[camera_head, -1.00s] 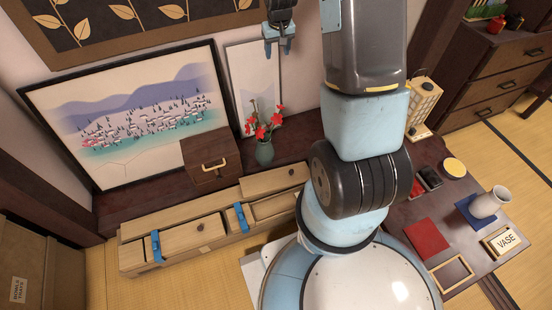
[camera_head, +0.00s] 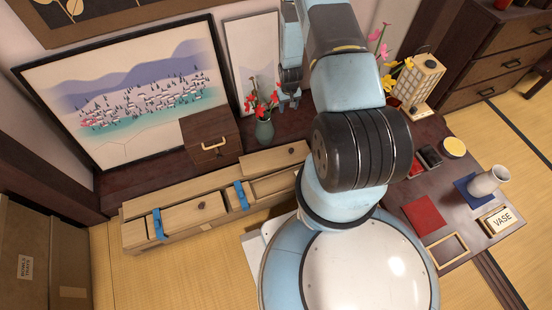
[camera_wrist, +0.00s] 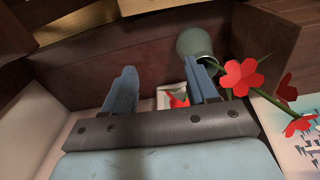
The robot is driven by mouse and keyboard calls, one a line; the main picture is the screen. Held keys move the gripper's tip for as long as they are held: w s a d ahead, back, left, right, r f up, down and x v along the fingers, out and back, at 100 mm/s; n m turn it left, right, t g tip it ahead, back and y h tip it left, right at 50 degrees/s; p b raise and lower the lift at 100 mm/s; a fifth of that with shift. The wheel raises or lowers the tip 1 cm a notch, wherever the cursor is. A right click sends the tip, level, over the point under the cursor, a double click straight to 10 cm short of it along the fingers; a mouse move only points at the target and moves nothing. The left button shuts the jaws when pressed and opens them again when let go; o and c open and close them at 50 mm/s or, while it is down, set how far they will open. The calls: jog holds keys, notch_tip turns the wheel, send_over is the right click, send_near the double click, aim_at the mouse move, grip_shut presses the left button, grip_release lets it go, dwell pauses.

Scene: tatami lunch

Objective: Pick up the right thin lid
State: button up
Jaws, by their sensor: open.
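A long pale wooden box (camera_head: 190,240) lies on the mat in front of the dark ledge, with several flat wooden lids or panels on top. The rightmost panels are a raised one (camera_head: 272,157) at the back and a thin one (camera_head: 275,184) in front of it; I cannot tell for sure which is the right thin lid. Two blue clips sit on the box, one at the left (camera_head: 157,223) and one near the middle (camera_head: 240,195). My gripper (camera_head: 289,100) is open and empty, low behind the box's right end; its two blue fingers show in the wrist view (camera_wrist: 160,85).
A green vase (camera_head: 264,132) with red flowers stands close left of my gripper; it also shows in the wrist view (camera_wrist: 194,42). A dark wooden chest (camera_head: 212,140) is left of it. Framed pictures (camera_head: 125,105) lean on the wall. A lantern (camera_head: 417,82) stands right.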

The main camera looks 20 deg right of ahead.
send_over(291, 150)
notch_tip(291, 150, down, 13)
jog(key=shift+g, duration=0.3)
jog(key=shift+s+f, duration=0.1)
jog(key=shift+f, duration=6.6)
jog(key=shift+c, duration=0.5)
grip_shut()
